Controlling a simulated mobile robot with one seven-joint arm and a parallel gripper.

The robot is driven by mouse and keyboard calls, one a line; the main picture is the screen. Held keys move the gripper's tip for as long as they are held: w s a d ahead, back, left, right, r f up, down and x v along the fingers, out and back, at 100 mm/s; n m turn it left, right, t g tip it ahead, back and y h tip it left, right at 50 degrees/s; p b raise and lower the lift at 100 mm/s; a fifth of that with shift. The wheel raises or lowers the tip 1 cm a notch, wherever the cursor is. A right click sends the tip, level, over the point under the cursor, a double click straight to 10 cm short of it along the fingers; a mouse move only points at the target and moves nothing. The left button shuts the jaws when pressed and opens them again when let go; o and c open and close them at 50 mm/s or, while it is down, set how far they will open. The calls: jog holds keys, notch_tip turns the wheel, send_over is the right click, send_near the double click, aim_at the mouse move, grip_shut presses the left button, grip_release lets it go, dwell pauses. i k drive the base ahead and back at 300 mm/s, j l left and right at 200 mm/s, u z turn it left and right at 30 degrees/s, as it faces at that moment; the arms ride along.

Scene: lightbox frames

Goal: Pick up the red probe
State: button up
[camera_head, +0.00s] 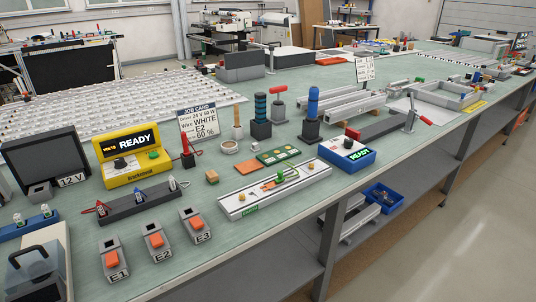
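A slim red probe (185,145) appears to stand upright in a small dark holder (188,160), just right of the yellow READY meter and below the job card. A thin red lead seems to curl beside it. It is small in view, so I cannot tell how deep it sits. My gripper is not in view.
The yellow meter (138,155) and job card (198,122) stand close to the probe.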

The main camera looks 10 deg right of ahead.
aim_at(186, 152)
jog(key=i+l+u, duration=0.35)
jog(key=u, duration=0.2)
jog(key=i+l+u, duration=0.15)
jog(key=i, duration=0.2)
jog(key=i+l+u, duration=0.15)
jog(key=i+l, duration=0.1)
jog(key=i, duration=0.1)
